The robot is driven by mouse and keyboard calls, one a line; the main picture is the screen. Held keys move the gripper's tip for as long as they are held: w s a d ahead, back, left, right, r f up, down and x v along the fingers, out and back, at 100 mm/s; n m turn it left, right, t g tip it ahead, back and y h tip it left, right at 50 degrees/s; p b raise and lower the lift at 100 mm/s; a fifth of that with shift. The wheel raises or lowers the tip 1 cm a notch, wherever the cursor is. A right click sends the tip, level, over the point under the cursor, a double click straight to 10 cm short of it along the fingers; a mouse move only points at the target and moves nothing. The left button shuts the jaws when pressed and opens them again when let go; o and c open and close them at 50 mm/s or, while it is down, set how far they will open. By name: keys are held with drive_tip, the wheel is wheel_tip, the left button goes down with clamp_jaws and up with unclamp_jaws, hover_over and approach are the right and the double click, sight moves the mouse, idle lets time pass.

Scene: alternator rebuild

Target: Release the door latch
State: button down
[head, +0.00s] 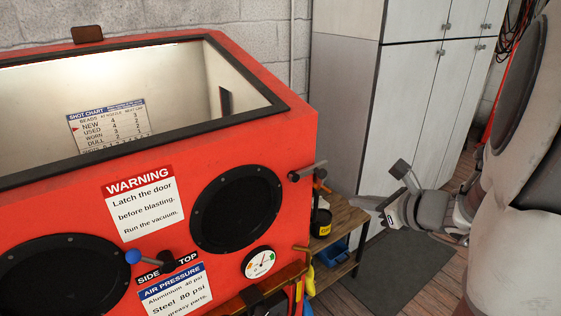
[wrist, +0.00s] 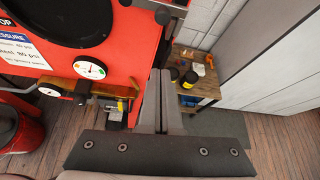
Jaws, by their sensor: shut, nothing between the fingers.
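A latch lever (head: 308,171), a thin grey bar with a dark pivot, sits at the right front corner of the red blasting cabinet (head: 285,135). It looks to be the door latch. In the wrist view the lever (wrist: 152,5) crosses the top edge, partly cut off. My gripper (head: 358,203) is to the right of the lever and a little lower in the head view, apart from it. In the wrist view my gripper (wrist: 161,72) has its fingers together and empty, pointing up the picture below the lever. The door on the cabinet's side is hidden in the head view.
A wooden bench (head: 343,218) with a dark, yellow-labelled jar (head: 321,222) and a blue bin (head: 332,252) stands right of the cabinet. A gauge (head: 257,262) and a blue-knobbed selector (head: 133,257) are on its front. Tall grey lockers (head: 400,110) stand behind. Floor mat (head: 385,270) is clear.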

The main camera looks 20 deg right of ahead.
drive_tip(key=w+a, duration=0.3)
drive_tip(key=w, duration=0.6)
drive_tip(key=shift+f+p, duration=0.3)
drive_tip(key=shift+f, duration=0.15)
drive_tip(key=shift+b, duration=0.4)
drive_tip(key=shift+r, duration=0.1)
